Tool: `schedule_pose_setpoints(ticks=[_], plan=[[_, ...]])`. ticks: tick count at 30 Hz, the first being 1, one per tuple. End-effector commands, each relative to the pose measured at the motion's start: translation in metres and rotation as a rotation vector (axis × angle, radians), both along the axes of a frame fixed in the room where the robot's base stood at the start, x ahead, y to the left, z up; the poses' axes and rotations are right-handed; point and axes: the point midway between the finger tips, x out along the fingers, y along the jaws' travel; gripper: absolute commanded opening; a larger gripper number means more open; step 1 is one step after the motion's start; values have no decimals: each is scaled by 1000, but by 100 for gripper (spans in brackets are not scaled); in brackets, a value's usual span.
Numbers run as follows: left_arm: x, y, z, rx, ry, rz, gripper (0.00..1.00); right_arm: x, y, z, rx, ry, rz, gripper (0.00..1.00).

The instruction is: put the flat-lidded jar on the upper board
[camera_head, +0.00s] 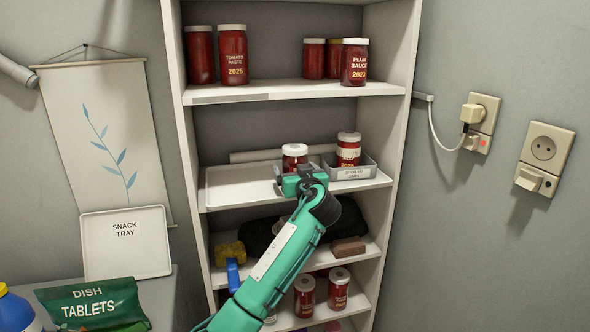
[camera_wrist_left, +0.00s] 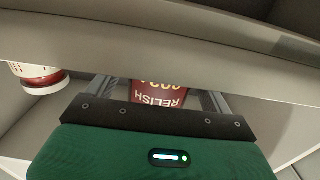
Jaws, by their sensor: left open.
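A red jar with a white lid (camera_head: 294,157) stands at the middle board, behind my left gripper (camera_head: 300,176). Its label reads RELISH upside down in the left wrist view (camera_wrist_left: 158,94). My left gripper is open, with one finger on each side of this jar; I cannot tell whether they touch it. Its lower part is hidden in the head view. Another white-lidded red jar (camera_head: 348,150) stands in a grey labelled bin (camera_head: 352,172) to the right. The upper board (camera_head: 290,90) holds several red jars along its left and right, with a gap between. My right gripper is not in view.
A shallow white tray (camera_head: 228,187) lies on the middle board at left. The lower boards hold a yellow sponge (camera_head: 229,253), a brown block (camera_head: 347,247) and jars (camera_head: 338,289). The shelf's side walls and the upper board's front edge bound the space.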

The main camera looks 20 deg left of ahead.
Motion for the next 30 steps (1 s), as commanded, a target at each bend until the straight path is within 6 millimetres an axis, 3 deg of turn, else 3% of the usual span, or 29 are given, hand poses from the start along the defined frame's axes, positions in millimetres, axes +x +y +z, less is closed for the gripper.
schedule_pose_setpoints(ticks=[4,10,11,30], plan=[[0,0,0,0,0,0,84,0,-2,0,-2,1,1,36],[0,0,0,0,0,0,45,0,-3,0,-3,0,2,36],[0,0,0,0,0,0,43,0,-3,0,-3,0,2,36],[0,0,19,1,-4,0,43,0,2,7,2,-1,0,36]])
